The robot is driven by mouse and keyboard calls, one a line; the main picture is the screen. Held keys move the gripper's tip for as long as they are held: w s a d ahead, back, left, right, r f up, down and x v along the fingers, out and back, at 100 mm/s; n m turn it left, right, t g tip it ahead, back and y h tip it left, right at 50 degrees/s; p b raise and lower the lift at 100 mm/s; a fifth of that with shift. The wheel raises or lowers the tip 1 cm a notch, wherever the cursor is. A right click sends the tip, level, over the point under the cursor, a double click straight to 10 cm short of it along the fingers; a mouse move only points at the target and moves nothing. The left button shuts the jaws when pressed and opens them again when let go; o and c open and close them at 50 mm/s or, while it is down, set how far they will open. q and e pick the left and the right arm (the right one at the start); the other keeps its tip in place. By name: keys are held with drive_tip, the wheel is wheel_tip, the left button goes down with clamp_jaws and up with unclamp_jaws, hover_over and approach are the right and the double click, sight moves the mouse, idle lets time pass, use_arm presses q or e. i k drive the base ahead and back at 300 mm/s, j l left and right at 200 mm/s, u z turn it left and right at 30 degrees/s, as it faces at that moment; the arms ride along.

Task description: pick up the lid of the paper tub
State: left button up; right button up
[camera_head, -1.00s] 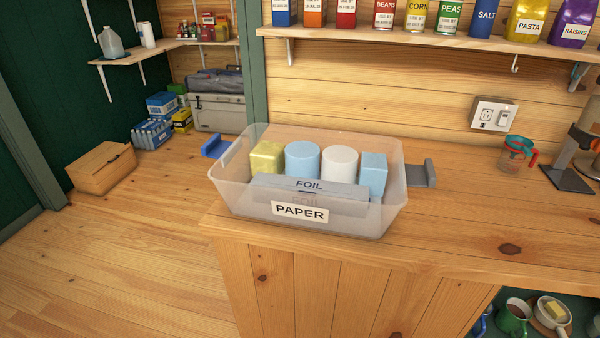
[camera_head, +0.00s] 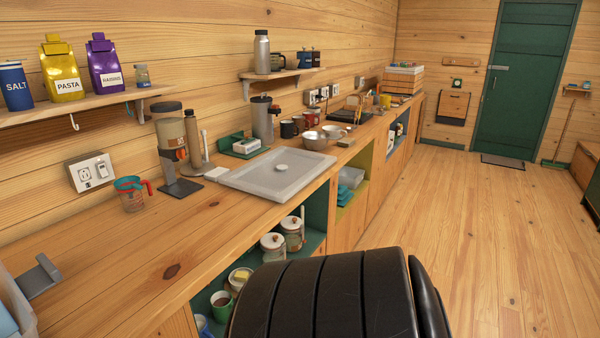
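Neither of my grippers is in view.
A coffee grinder (camera_head: 170,140) and a measuring cup (camera_head: 131,193) stand left of the panel. The wooden counter (camera_head: 150,250) is clear between tub and panel. Open floor (camera_head: 480,230) lies right.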

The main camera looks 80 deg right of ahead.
sight(276, 175)
drive_tip(key=z, duration=2.55)
drive_tip(key=u, duration=2.3)
drive_tip(key=l, duration=0.9)
drive_tip(key=k+l, duration=0.1)
drive_tip(key=l, duration=1.75)
drive_tip(key=k+l+u, duration=0.1)
drive_tip(key=l, duration=0.85)
